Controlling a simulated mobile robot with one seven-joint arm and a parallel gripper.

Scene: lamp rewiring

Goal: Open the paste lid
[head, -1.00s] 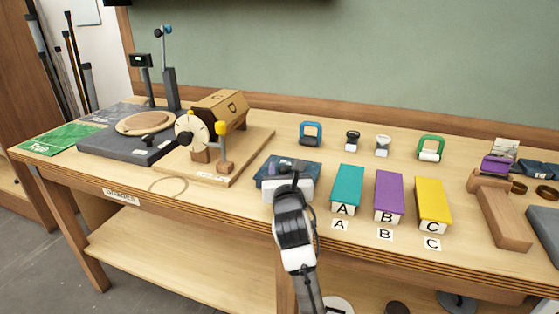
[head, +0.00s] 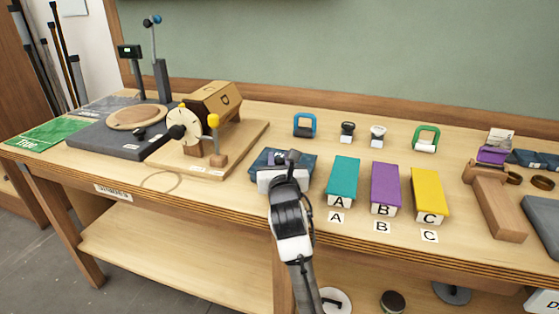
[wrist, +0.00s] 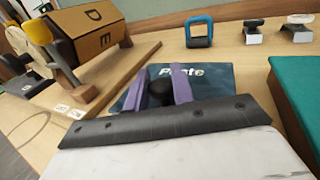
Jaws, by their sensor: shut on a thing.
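The paste lid (wrist: 215,84) is a flat dark blue panel with "Paste" in pale letters. It also shows in the head view (head: 262,158), in front of my gripper, left of the teal block. A black knob (wrist: 160,93) stands on it. My gripper (wrist: 163,86) has purple fingers on either side of the knob, shut on it. The wrist body hides the near part of the lid. I cannot tell whether the lid is raised or what lies under it.
Teal (head: 343,178), purple (head: 386,185) and yellow (head: 428,190) blocks stand close on the right, marked A, B and C. A wooden drum on a stand (head: 214,112) is at the left. A blue-handled item (head: 304,125) stands behind. A bare table strip lies between.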

